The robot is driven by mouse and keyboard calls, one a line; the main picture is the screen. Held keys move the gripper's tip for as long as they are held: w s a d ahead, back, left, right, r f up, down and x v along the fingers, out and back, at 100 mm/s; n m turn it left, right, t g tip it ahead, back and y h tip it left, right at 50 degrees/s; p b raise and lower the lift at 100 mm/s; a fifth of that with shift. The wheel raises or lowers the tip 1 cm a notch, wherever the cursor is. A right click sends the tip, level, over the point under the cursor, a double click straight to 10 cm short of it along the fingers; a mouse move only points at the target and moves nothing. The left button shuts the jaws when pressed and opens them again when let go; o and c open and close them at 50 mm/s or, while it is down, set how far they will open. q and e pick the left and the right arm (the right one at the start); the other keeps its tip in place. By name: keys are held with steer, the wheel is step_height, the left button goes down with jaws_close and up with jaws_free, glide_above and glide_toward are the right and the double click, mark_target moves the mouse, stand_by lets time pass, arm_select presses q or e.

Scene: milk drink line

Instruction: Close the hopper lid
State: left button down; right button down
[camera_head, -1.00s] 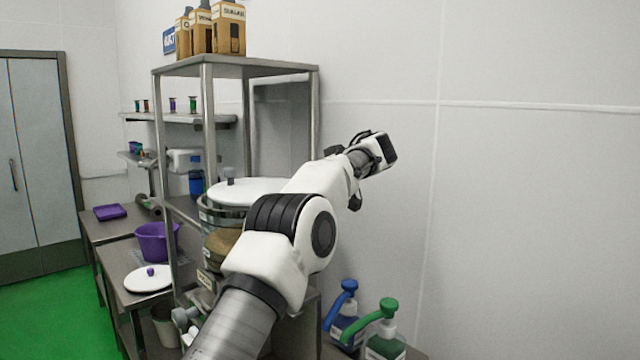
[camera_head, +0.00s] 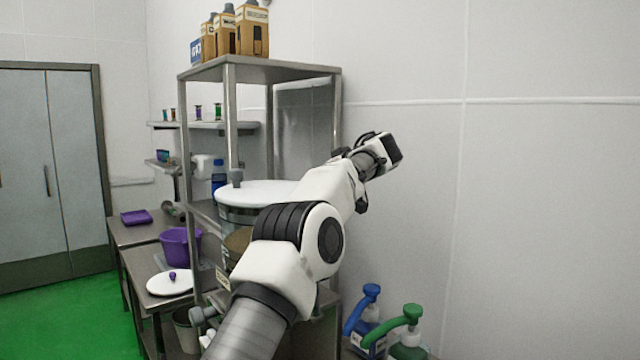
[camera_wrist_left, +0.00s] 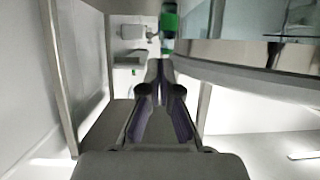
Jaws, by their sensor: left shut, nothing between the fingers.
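The hopper is a clear round vessel with brown contents (camera_head: 236,242) on the steel rack in the head view. Its white round lid (camera_head: 258,190) appears flat over the top, with a grey knob at its far left. My left arm hides its right side, and I cannot tell whether the lid is fully seated. My left gripper (camera_head: 392,148) is beyond and right of the hopper, close to the wall. In the left wrist view its fingers (camera_wrist_left: 160,78) are together and empty. A curved, clear-walled edge lies right of them. My right gripper is not in view.
The steel rack (camera_head: 262,70) carries cartons on top. Blue (camera_head: 365,320) and green (camera_head: 408,335) pump bottles stand low at the right. A purple bucket (camera_head: 180,247) and a white lid with purple knob (camera_head: 172,284) sit on the left tables. The wall is bare at right.

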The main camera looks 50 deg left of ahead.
arm_select(q)
steer(key=v, duration=1.1)
steer(key=shift+d, duration=0.35)
